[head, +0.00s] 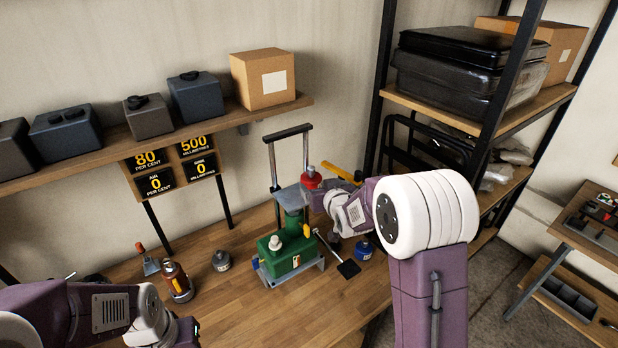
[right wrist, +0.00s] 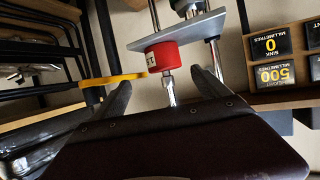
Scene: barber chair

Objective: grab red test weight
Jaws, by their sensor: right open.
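The red test weight (head: 312,178) sits on the grey top plate (head: 290,195) of the green device (head: 290,252). In the right wrist view the picture is upside down; the red weight (right wrist: 161,57) shows with its silver stem and knob pointing at the gripper. My right gripper (head: 314,199) is open beside the weight. In its wrist view the two dark fingers (right wrist: 163,80) stand on either side of the silver knob, with gaps visible. My left gripper (head: 185,332) is at the bottom left, its fingers hidden or cut off.
A yellow handle (head: 342,173) is close to my right gripper. A blue weight (head: 365,249), a dark grey weight (head: 221,261) and a red-brown bottle (head: 176,281) stand on the wooden bench (head: 235,310). Two uprights with a crossbar rise behind the device. The front bench is clear.

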